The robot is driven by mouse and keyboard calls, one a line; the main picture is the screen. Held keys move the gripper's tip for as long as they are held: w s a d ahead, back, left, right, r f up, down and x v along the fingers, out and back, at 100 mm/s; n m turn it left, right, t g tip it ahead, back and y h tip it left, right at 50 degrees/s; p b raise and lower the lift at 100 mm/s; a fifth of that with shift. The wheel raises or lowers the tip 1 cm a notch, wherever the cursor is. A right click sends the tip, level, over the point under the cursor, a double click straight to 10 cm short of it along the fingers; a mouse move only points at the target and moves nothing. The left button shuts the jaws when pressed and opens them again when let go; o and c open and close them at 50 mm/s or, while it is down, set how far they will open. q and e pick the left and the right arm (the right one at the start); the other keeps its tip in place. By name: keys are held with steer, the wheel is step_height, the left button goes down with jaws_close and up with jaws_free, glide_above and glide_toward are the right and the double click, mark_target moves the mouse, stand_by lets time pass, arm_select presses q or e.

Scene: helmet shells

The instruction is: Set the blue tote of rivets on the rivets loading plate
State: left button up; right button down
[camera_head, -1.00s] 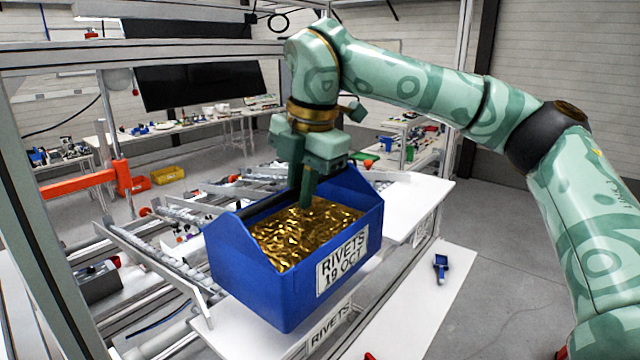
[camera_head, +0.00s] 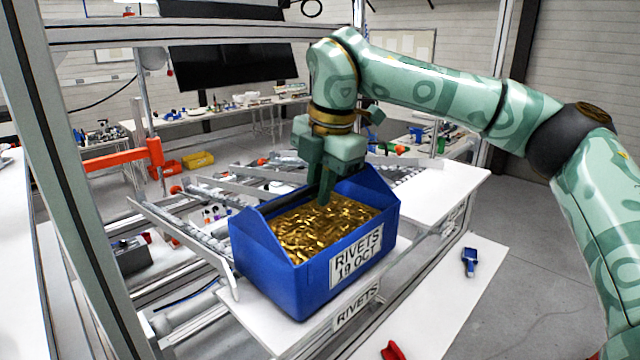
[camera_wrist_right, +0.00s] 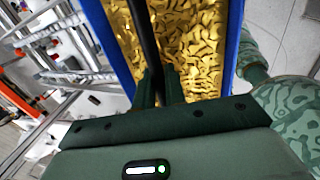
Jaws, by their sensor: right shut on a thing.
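The blue tote (camera_head: 315,283) is filled with gold rivets (camera_head: 322,228) and has a white label reading "RIVETS 19 OCT". It is upright over the white rivets loading plate (camera_head: 283,338), whose front edge has a "RIVETS" label (camera_head: 357,306). I cannot tell whether its bottom touches the plate. My right gripper (camera_head: 325,192) reaches down into the tote and is shut on its dark handle bar. In the right wrist view the handle (camera_wrist_right: 145,45) runs between the fingers, above the rivets, with the blue walls at both sides. My left gripper is not in view.
Metal roller rails (camera_head: 180,225) lie left of the tote. A frame post (camera_head: 75,190) stands at the near left. A white surface (camera_head: 440,188) is free to the right. A lower white shelf holds a blue tool (camera_head: 470,262) and a red object (camera_head: 392,350).

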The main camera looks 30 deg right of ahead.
steer(key=shift+f+b, duration=0.35)
steer(key=shift+f, duration=0.1)
stand_by(0.5)
steer(key=c, duration=1.4)
jaws_free()
steer(key=s+r, duration=0.1)
steer(key=r, duration=0.4)
steer(key=s+r, duration=0.1)
steer(key=r, duration=0.4)
steer(key=s+d+r, duration=0.1)
steer(key=r, duration=0.5)
